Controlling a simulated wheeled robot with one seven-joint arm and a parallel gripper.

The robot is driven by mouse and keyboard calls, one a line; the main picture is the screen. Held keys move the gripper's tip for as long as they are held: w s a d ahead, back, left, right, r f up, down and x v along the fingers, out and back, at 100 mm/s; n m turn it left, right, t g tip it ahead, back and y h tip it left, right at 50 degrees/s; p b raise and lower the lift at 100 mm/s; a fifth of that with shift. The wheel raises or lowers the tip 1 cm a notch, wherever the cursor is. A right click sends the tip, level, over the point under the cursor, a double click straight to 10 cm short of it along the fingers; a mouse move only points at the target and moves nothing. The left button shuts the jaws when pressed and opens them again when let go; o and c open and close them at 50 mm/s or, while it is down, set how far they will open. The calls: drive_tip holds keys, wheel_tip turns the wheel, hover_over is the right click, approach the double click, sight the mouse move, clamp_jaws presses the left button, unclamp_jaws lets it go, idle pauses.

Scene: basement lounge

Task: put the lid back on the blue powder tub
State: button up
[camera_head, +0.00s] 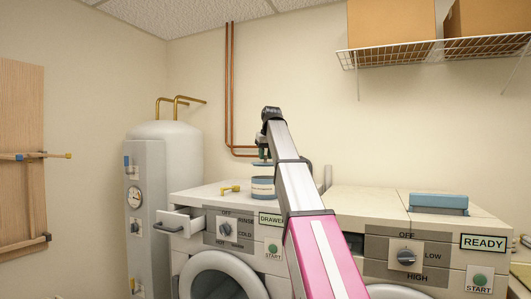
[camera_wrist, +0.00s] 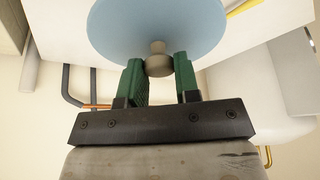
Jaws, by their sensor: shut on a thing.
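My arm partly covers the gripper there. The tub is hidden behind the lid in the wrist view.
A small yellow object (camera_head: 231,188) lies left of the tub. The washer's drawer (camera_head: 180,224) is pulled out. A blue-topped box (camera_head: 439,202) sits on the right machine. A white tank (camera_head: 170,160) and copper pipes (camera_head: 230,90) stand behind; a wire shelf (camera_head: 440,52) hangs upper right.

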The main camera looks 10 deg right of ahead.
sight(266, 162)
drive_tip(key=shift+f, duration=2.3)
drive_tip(key=shift+f, duration=0.1)
idle(0.4)
drive_tip(key=o, duration=1.5)
drive_tip(key=shift+c, duration=0.2)
drive_tip(key=shift+r, duration=3.5)
drive_tip(key=shift+c, duration=0.3)
